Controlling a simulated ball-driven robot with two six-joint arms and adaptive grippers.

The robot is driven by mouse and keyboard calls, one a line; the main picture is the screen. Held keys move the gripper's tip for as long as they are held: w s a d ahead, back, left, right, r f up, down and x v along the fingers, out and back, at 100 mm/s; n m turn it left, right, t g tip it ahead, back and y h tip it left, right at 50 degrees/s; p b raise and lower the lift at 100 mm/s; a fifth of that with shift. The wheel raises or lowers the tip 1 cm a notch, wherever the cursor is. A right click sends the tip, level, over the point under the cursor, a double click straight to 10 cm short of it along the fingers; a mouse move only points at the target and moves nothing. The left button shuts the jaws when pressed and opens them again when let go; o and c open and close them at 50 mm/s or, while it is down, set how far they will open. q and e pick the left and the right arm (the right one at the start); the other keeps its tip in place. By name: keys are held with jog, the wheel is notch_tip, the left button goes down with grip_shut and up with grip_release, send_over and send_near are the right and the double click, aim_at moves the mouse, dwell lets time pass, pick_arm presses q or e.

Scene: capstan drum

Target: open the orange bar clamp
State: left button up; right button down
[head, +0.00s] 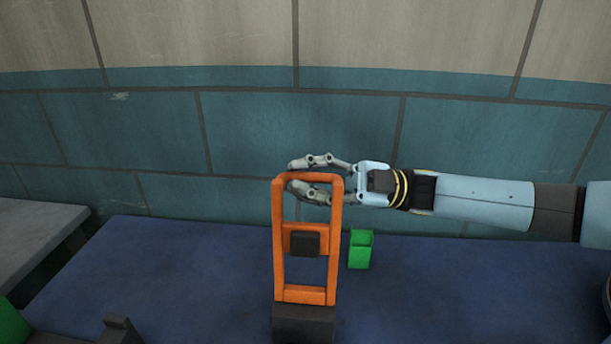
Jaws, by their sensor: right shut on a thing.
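The orange bar clamp (279,245) stands upright on a dark base (304,324) at the middle front of the blue surface. It is a tall frame with a top bar, a lower bar, and a crossbar carrying a dark block (305,244) about midway up. My right gripper (298,173) reaches in from the right at the top of the frame. One finger is above the top bar and the other is below it, partly hidden by the frame; it is shut on the clamp's top bar. My left gripper is not in view.
A grey ledge (35,235) is at the left, and a tiled wall (250,130) rises behind.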

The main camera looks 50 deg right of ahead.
aim_at(310, 226)
jog(key=s+a+n+p, duration=0.1)
jog(key=s+a+r+n+g+p, duration=0.1)
jog(key=a, duration=0.1)
jog(key=s+a+r+n+p, duration=0.1)
jog(key=n, duration=0.1)
jog(key=shift+s+a+g+p, duration=0.15)
jog(key=shift+s+g+p, duration=0.1)
jog(key=shift+g+p, duration=0.15)
jog(key=shift+s+a+f+n, duration=0.15)
jog(key=shift+s+a+n, duration=0.1)
jog(key=shift+a+n, duration=0.15)
jog(key=c, duration=1.3)
grip_release()
jog(key=shift+d, duration=0.1)
jog(key=shift+s+d+f, duration=0.2)
jog(key=shift+s+d, duration=0.05)
jog(key=shift+d, duration=0.3)
jog(key=v, duration=1.1)
jog(key=shift+r, duration=0.3)
